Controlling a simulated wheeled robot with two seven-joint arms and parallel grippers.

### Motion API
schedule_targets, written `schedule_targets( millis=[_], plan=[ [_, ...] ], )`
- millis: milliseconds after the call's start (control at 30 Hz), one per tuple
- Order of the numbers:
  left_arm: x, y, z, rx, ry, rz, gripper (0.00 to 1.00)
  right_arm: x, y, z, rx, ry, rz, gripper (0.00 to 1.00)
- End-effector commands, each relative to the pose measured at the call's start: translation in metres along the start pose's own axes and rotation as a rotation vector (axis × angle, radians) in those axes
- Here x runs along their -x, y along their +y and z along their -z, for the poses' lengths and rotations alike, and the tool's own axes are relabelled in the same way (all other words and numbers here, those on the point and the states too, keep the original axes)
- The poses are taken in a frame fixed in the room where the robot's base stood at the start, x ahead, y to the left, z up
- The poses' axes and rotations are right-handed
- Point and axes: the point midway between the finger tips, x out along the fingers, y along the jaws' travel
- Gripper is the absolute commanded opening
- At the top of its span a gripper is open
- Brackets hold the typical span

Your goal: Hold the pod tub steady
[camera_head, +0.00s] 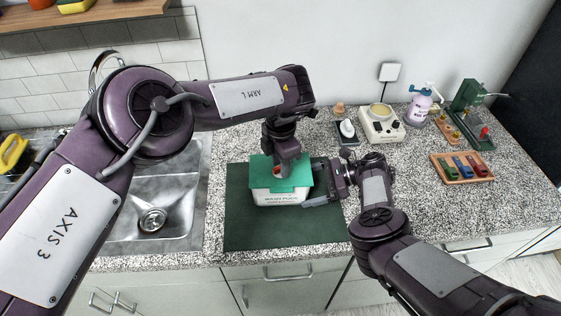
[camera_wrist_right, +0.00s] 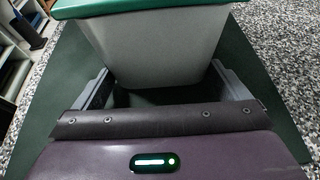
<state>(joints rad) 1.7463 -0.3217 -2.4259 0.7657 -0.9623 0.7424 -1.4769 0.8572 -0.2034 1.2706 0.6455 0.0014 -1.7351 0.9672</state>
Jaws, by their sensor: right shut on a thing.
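The pod tub (camera_head: 277,197) is a white tub with a green lid (camera_head: 296,183), upright on a dark green mat (camera_head: 244,229). Dark lettering shows on its front. My right gripper (camera_head: 316,187) comes in from the right, low down, and is shut on the tub. In the right wrist view, the tub's pale wall (camera_wrist_right: 160,45) rises between the two grey fingers. My left gripper (camera_head: 279,171) points down over the lid's middle, with a small reddish patch at its tips. I cannot tell its fingers' opening or whether it touches the lid.
A steel sink (camera_head: 168,195) lies left of the mat. At the back right stand a cream device with a round top (camera_head: 381,122), a lilac pump bottle (camera_head: 420,108) and a green stand (camera_head: 467,105). A wooden tray (camera_head: 461,168) of coloured blocks lies at the right.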

Motion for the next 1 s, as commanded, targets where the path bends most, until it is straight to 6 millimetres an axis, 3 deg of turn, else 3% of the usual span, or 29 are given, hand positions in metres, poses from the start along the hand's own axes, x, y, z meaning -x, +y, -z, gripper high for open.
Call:
schedule_targets(
  millis=[33, 300, 667, 1000],
  plan=[
    [0.0002, 0.0, 0.0, 0.0, 0.0, 0.0, 0.31, 0.0002, -0.0004, -0.0001, 0.0, 0.001, 0.001, 0.54],
    [0.0003, 0.0, 0.0001, 0.0, 0.0, 0.0, 0.0, 0.0002, -0.0003, -0.0001, -0.001, 0.001, 0.001, 0.54],
    [0.0005, 0.0001, 0.0002, 0.036, 0.0, 0.0, 0.0, 0.0002, -0.0003, -0.0001, -0.001, 0.001, 0.001, 0.54],
    [0.0004, 0.0003, 0.0, 0.254, -0.001, 0.0, 0.0, 0.0003, -0.0003, 0.0, -0.001, 0.001, 0.001, 0.54]
  ],
)
